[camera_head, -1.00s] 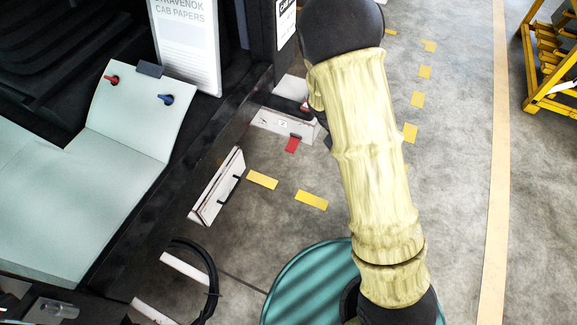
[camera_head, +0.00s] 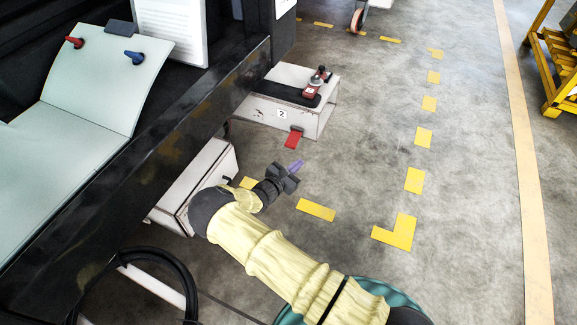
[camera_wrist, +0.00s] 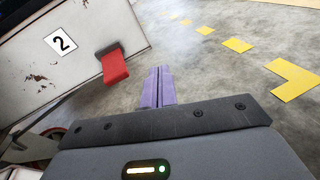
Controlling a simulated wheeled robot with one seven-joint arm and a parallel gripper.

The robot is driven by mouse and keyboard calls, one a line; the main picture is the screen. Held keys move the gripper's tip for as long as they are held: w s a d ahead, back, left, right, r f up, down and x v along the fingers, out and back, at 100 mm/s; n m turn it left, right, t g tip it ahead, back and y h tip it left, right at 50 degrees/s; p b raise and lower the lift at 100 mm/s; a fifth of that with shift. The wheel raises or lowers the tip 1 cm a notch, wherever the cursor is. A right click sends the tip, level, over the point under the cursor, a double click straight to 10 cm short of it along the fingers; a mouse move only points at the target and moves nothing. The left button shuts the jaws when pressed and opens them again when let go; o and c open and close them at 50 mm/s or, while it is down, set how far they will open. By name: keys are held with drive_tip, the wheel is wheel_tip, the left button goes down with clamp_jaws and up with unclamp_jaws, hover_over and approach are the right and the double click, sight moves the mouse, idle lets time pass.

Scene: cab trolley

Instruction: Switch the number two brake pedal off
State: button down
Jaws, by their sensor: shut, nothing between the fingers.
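The number two brake pedal is a red pedal (camera_head: 293,138) at the lower front of a worn white box (camera_head: 265,112) bearing a "2" label (camera_head: 282,114). In the wrist view the red pedal (camera_wrist: 114,67) sticks out from a dark hinge on the white box, tilted downward, with the "2" label (camera_wrist: 61,43) to its left. My gripper (camera_head: 296,165) is shut and empty, its purple fingers (camera_wrist: 158,88) together. It is close in front of the pedal, a little to its right in the wrist view, with a gap between them.
A second white box (camera_head: 205,180) stands left of my arm. A red-handled device (camera_head: 317,84) sits on top of the numbered box. The dark trolley edge (camera_head: 150,140) runs along the left. Yellow floor marks (camera_head: 396,232) lie on open floor to the right.

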sight(293, 140)
drive_tip(key=a+f+n+t+y+b, duration=0.2)
drive_tip(key=a+f+n+t+y, duration=0.1)
drive_tip(key=a+f, duration=0.3)
drive_tip(key=shift+a+f+n, duration=0.3)
drive_tip(key=shift+f+n, duration=0.2)
drive_tip(key=shift+n, duration=0.3)
drive_tip(key=shift+b, duration=0.35)
drive_tip(key=b+x, duration=0.6)
drive_tip(key=x, duration=0.4)
drive_tip(key=r+b, duration=0.1)
drive_tip(key=s+r, duration=0.1)
drive_tip(key=r, duration=0.1)
drive_tip(key=shift+s+a+r+b, duration=0.15)
drive_tip(key=shift+a+r+b, duration=0.05)
drive_tip(key=shift+r+b, duration=0.2)
drive_tip(key=shift+a, duration=0.1)
